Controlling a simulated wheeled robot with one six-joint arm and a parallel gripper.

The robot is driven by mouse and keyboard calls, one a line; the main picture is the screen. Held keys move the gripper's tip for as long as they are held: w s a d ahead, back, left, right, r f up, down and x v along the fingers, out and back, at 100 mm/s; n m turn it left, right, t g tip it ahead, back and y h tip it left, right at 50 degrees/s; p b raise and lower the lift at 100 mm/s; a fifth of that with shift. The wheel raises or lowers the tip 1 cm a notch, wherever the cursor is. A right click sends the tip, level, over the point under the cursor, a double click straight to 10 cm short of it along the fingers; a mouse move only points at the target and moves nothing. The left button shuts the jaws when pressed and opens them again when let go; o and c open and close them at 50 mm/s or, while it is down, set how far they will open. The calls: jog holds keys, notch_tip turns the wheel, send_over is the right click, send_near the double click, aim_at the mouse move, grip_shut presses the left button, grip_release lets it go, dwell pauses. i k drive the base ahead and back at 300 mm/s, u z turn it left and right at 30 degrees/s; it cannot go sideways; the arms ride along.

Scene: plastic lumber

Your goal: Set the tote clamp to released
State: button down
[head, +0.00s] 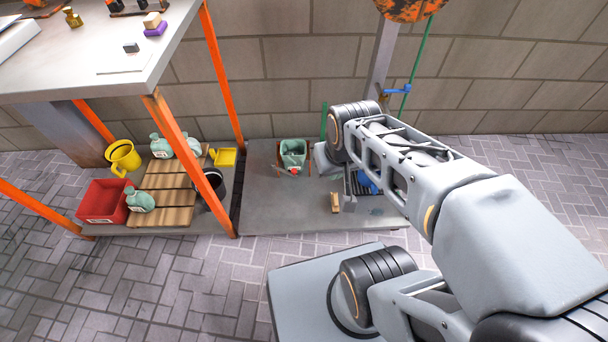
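A small green tote (292,148) stands on the grey slab near the wall, left of my arm's end. Dark contents show inside it. A small red and white part (294,170) is at its front, and thin reddish-brown uprights stand at its sides. These may belong to the tote clamp, but they are too small to read its setting. My arm's wrist is just right of the tote, apart from it in the picture. My gripper's fingers cannot be made out clearly, so whether they are open or shut does not show.
A blue object (367,182) and a small wooden block (335,203) are on the slab, partly near my arm. Paving in front is clear.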

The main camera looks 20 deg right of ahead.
aim_at(294, 173)
jog(key=k, duration=1)
jog(key=u, duration=0.5)
jog(key=i, duration=1.55)
jog(key=z, duration=0.9)
